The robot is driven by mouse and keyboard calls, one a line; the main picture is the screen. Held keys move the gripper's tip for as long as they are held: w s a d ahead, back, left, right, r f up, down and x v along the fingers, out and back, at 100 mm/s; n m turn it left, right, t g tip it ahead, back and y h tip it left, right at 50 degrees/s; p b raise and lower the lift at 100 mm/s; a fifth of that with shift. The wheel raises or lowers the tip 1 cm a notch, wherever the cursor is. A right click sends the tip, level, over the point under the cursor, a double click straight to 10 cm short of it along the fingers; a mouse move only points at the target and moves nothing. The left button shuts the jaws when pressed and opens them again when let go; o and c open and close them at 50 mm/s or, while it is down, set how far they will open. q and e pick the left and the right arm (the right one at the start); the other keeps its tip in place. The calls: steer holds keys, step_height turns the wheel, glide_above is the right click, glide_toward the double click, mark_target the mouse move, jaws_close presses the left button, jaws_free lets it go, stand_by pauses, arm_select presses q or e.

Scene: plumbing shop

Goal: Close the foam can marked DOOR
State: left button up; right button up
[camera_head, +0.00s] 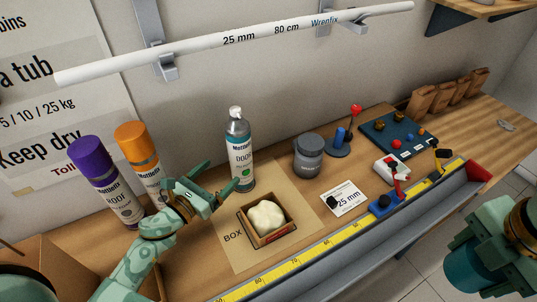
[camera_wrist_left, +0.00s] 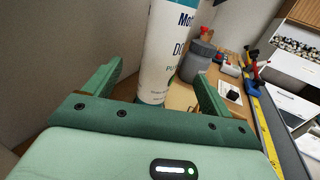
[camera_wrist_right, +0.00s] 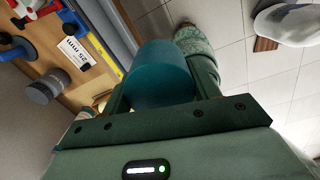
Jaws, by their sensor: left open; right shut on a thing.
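The foam can marked DOOR (camera_head: 240,160) stands upright on the bench at the back edge of the mat marked BOX. Its white nozzle (camera_head: 236,113) is bare on top. My left gripper (camera_head: 218,190) is open at the front left of this can; in the left wrist view (camera_wrist_left: 158,92) the can (camera_wrist_left: 170,50) shows between and beyond the fingers, with no clear contact. My right gripper (camera_wrist_right: 158,105) is shut on a teal cap-like cylinder (camera_wrist_right: 162,72). In the head view this cylinder (camera_head: 470,268) is at the lower right, beyond the bench's front edge, over the floor.
A purple-capped can (camera_head: 107,185) and an orange-capped can (camera_head: 140,160) stand left of my left gripper. A small box (camera_head: 268,238) holding white foam sits in front. A grey jar (camera_head: 308,157) stands to the right. A yellow ruler (camera_head: 330,247) and grey channel run along the front edge.

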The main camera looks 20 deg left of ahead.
mark_target(232, 161)
arm_select(q)
steer(key=x, duration=0.4)
steer(key=shift+w+d+r+p, duration=0.1)
steer(key=shift+w+p, duration=0.2)
steer(key=shift+w, duration=0.05)
steer(key=shift+w+d, duration=0.15)
steer(key=shift+w, duration=0.35)
arm_select(e)
steer(key=shift+r, duration=0.4)
arm_select(q)
steer(key=shift+x, duration=2.65)
arm_select(e)
steer(key=shift+r, duration=0.25)
arm_select(q)
steer(key=shift+d, duration=0.1)
steer(key=shift+s, duration=0.1)
